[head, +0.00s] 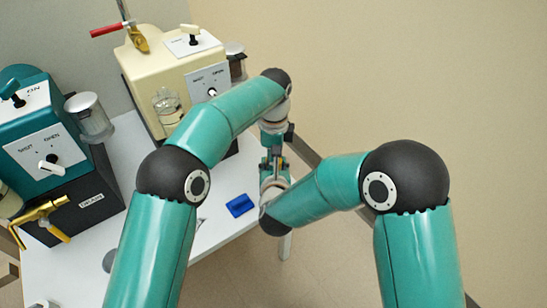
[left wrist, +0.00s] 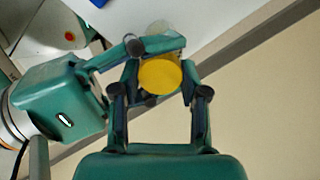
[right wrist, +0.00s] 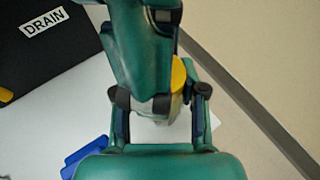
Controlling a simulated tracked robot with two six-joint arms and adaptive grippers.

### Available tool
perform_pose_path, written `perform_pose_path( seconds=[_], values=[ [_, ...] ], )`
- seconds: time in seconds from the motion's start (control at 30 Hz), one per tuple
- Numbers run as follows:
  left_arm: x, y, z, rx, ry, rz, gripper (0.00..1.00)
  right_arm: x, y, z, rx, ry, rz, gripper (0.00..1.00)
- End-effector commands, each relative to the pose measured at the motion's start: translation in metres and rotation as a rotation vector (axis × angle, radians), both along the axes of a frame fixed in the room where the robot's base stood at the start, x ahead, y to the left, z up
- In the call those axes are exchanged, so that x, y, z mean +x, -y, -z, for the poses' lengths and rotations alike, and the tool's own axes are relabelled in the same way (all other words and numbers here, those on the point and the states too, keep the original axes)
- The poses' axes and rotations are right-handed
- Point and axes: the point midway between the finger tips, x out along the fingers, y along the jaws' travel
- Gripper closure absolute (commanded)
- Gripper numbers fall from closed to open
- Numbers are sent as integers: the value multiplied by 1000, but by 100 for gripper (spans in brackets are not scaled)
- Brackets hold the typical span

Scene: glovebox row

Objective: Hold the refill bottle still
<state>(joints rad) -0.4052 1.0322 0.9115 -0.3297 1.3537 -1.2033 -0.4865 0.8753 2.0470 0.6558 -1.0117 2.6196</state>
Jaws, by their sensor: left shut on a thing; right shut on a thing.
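The refill bottle has a round yellow cap, which faces the camera in the left wrist view (left wrist: 160,75). In the right wrist view its yellow cap (right wrist: 179,75) and clear body show in part behind the other gripper. My left gripper (head: 272,143) reaches from above in the head view, and its fingers are shut on the bottle near the cap. My right gripper (head: 271,172) comes from below and is shut on the bottle's body. The two grippers are close together. In the head view they and the arms hide most of the bottle.
A teal unit (head: 30,112) stands at the left and a cream unit (head: 150,75) behind, on a white table (head: 130,255). A blue object (head: 240,205) lies on the table by the grippers. The floor and wall to the right are clear.

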Motion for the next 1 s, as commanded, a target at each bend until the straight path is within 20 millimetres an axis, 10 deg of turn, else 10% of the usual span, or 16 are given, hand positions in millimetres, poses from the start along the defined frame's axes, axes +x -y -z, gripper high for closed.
perform_pose_path(
  seconds=[0.5, 0.53, 0.67, 1.0],
  values=[
    [-1, -1, 0, 1, -1, -272, 99, -1, 2, 3, 1, -8, 5, 100],
    [-1, -1, 0, 1, -1, -272, 56, -1, 2, 3, 1, -8, 6, 100],
    [-1, -1, 0, 1, -1, -270, 34, -1, 2, 4, 1, -8, 5, 100],
    [0, 0, -2, 0, 0, -268, 32, -1, 1, 3, -1, -8, 3, 100]
  ],
)
